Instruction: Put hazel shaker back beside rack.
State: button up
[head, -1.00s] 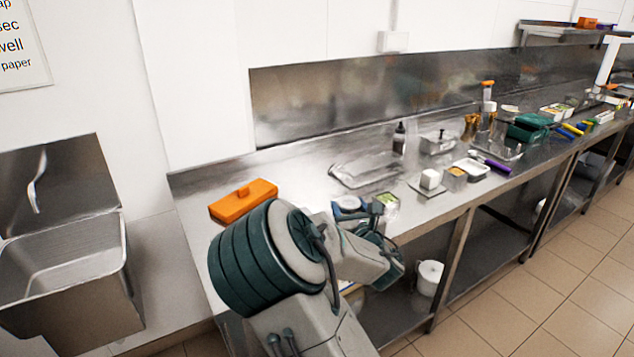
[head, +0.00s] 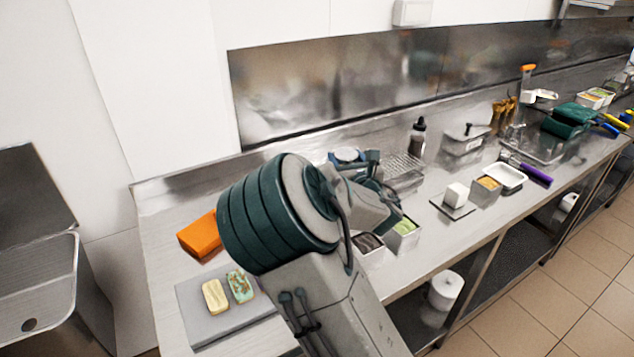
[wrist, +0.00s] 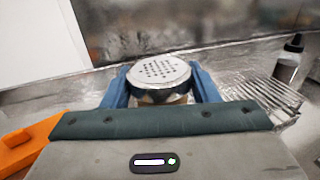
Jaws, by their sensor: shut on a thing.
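The hazel shaker (wrist: 158,72) has a round, perforated metal lid and a tan body, mostly hidden below the lid. My gripper (wrist: 158,84) is shut on it, with one blue finger on each side. In the head view, the shaker's lid (head: 347,154) shows just beyond my arm, near the back of the steel counter. The wire rack (head: 405,172) lies to the right of the shaker; it also shows at the right in the wrist view (wrist: 272,92). I cannot tell whether the shaker's base touches the counter.
A dark bottle (head: 417,137) stands behind the rack. Small tubs, one with green contents (head: 405,227), sit in front of it. An orange box (head: 200,237) and a grey board (head: 190,312) with two bars lie at left. A lidded steel container (head: 464,140) stands farther right.

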jog(key=w+a+f+p, duration=0.1)
jog(key=w+a+f, duration=0.1)
jog(key=f, duration=0.1)
jog(key=w+a+f+p, duration=0.1)
jog(key=w+a+f, duration=0.2)
jog(key=w+a+f+p, duration=0.2)
jog(key=a+f, duration=0.1)
jog(key=f, duration=0.1)
jog(key=shift+w+a, duration=0.15)
jog(key=shift+w, duration=0.15)
jog(key=shift+f, duration=0.4)
jog(key=shift+f, duration=0.15)
jog(key=o, duration=1)
